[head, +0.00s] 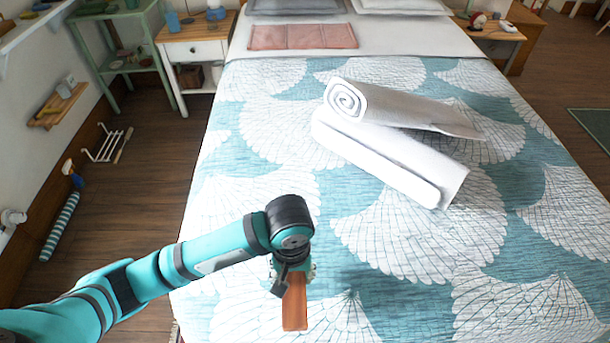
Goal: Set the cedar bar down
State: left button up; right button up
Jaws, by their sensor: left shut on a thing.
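The cedar bar (295,304) is a reddish-brown wooden block over the near part of the bed. My left gripper (291,272) comes in from the left and points down, shut on the far end of the bar. The wrist above hides most of the fingers and part of the bar. The near end of the bar sticks out toward me. I cannot tell whether the bar touches the bedspread (390,240). My right gripper is not in view.
Two rolled white towels (390,160) lie on the middle of the bed. A folded pink cloth (303,37) lies near the pillows. A nightstand (195,50) stands at the back left. The bedspread right of the bar is clear.

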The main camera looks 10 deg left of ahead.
pick_arm(q)
jog(key=w+a+r+m+p, duration=0.1)
jog(key=a+r, duration=0.5)
jog(key=r, duration=0.2)
jog(key=a+r+m+p, duration=0.1)
jog(key=a+r, duration=0.4)
jog(key=r, duration=0.3)
jog(key=shift+w+a+r, duration=0.35)
jog(key=shift+w+r, duration=0.05)
